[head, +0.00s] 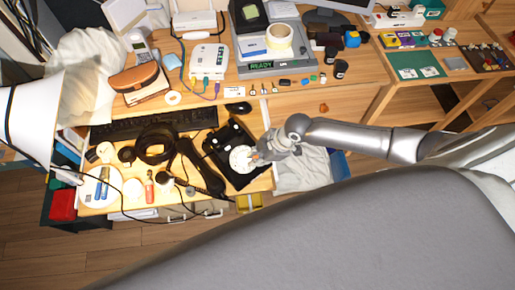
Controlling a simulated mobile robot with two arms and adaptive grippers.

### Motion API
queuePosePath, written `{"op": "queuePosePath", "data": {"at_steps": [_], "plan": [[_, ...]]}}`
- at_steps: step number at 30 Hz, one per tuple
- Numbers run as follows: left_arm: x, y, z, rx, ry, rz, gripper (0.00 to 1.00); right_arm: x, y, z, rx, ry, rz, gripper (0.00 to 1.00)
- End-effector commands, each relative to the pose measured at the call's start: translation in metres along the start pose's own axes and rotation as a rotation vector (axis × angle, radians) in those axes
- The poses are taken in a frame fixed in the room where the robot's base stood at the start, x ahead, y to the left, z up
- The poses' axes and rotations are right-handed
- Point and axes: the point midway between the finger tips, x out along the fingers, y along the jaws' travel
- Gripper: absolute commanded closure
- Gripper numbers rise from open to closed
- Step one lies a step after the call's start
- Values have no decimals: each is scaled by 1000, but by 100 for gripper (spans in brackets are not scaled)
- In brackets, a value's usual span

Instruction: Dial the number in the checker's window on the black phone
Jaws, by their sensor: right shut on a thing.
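The black phone (222,144) sits at the right end of the lower desk, turned at an angle. Its pale round dial (240,158) faces up near its right front side. A black handset (203,172) lies off the phone, to its left. My right gripper (257,158) reaches in from the right and is at the dial's right edge. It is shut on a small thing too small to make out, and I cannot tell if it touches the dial. The checker (276,67) is a grey box on the back desk; its green window (261,65) reads READY. My left gripper is not in view.
A keyboard (150,122), a mouse (238,107), black headphones (155,145) and a plate (101,186) crowd the lower desk. A white router (208,61) and a tape roll (279,37) stand at the back. Cables cross the desk front.

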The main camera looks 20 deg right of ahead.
Motion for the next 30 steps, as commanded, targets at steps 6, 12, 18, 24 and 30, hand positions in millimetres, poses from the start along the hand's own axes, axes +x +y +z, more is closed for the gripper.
{"op": "queuePosePath", "data": {"at_steps": [6,12,18,24,30], "plan": [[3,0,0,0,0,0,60,4,1,1,0,0,0,98],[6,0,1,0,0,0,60,8,2,2,0,0,0,98],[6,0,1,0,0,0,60,8,2,2,0,0,0,98],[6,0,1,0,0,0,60,8,2,2,0,0,0,98],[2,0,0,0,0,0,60,9,-2,-2,0,1,-1,98]]}}
